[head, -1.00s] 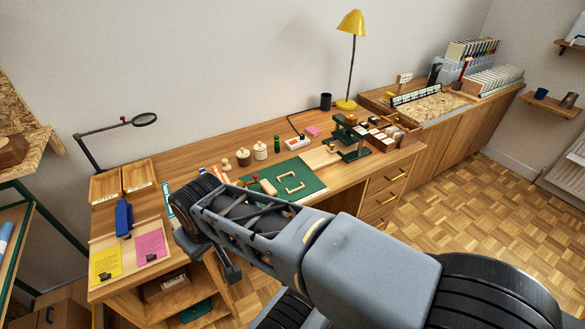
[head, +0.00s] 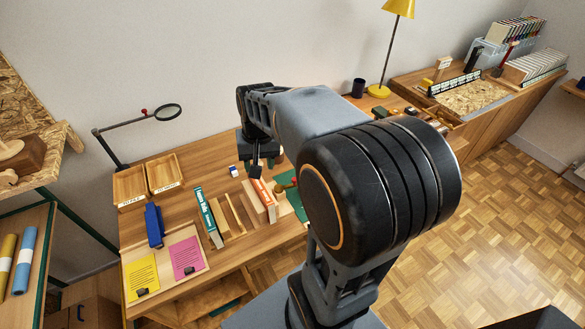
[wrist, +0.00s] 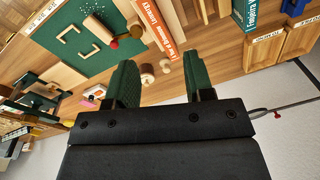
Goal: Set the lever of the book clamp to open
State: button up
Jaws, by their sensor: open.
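An orange-red book (head: 263,196) stands between wooden blocks on the desk; this looks like the book clamp. The book also shows at the top of the wrist view (wrist: 158,22). Beside it in the wrist view are a red ball knob (wrist: 113,44) and a wooden handle (wrist: 137,28), perhaps the clamp's lever. I cannot tell how the lever is set. My gripper (wrist: 162,68) is open, with two green fingers apart and nothing held between them. It hangs over the desk near the book. In the head view my arm hides much of this area.
A teal book (head: 207,217) stands left of the clamp. Wooden trays (head: 130,186), a blue tool (head: 154,225) and yellow (head: 142,278) and pink (head: 187,258) sheets are farther left. A green mat (wrist: 88,38) lies beside the clamp. A yellow lamp (head: 379,91) stands behind.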

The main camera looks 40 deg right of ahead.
jog(key=w+d+f+m+g+y+p, duration=0.1)
jog(key=w+d+f+m+y+p, duration=0.2)
jog(key=d, duration=0.7)
jog(key=w+d+f+m+g+y+p, duration=0.1)
jog(key=w+d+f+m+g+p, duration=0.25)
jog(key=d, duration=0.55)
jog(key=shift+m+t, duration=0.85)
jog(key=shift+m, duration=0.1)
jog(key=x, duration=0.8)
jog(key=d+p+x, duration=0.1)
jog(key=x, duration=0.3)
jog(key=shift+s+f, duration=0.35)
jog(key=shift+f, duration=0.05)
jog(key=shift+a+f+h, duration=0.25)
jog(key=shift+f+h, duration=0.05)
jog(key=shift+f, duration=0.25)
jog(key=shift+s, duration=0.1)
grip_shut()
